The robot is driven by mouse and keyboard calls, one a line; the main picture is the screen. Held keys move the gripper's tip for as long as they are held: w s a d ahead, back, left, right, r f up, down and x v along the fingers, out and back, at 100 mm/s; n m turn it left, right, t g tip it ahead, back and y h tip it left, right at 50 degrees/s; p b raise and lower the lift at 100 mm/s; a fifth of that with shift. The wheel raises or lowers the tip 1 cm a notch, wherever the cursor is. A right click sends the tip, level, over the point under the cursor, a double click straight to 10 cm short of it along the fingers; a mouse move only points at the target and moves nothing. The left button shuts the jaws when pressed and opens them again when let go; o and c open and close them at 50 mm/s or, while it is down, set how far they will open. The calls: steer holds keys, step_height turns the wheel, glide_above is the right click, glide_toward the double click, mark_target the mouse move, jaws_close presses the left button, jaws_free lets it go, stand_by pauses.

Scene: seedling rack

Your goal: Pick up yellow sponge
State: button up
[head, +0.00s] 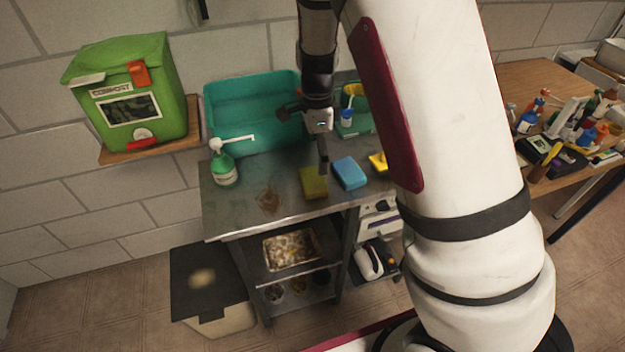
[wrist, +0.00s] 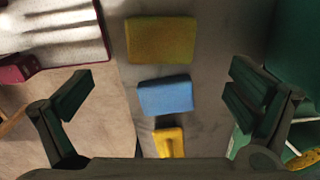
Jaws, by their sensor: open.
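A dull olive-yellow sponge (head: 313,182) lies flat on the metal counter (head: 240,205) near its front edge; in the wrist view it is at the top (wrist: 160,40). A blue sponge (head: 350,172) lies beside it, and is centred between my fingers in the wrist view (wrist: 165,95). A brighter yellow object (head: 378,162) lies beyond the blue one, partly hidden by my arm; the wrist view shows it at the bottom (wrist: 169,142), cut off by my gripper. My gripper (head: 304,138) is open and empty above the counter, its fingers (wrist: 163,85) wide apart.
A teal basin (head: 228,112) stands behind, with a green soap bottle (head: 223,168) at left. A brown stain (head: 269,198) marks the counter. A green compost bin (head: 135,95) sits on a wall shelf. A cluttered wooden table (head: 535,82) stands at right.

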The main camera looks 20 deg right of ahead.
mark_target(314, 178)
steer(key=f, duration=0.9)
steer(key=shift+a+f+p, duration=0.2)
steer(key=shift+p, duration=0.15)
steer(key=c, duration=0.8)
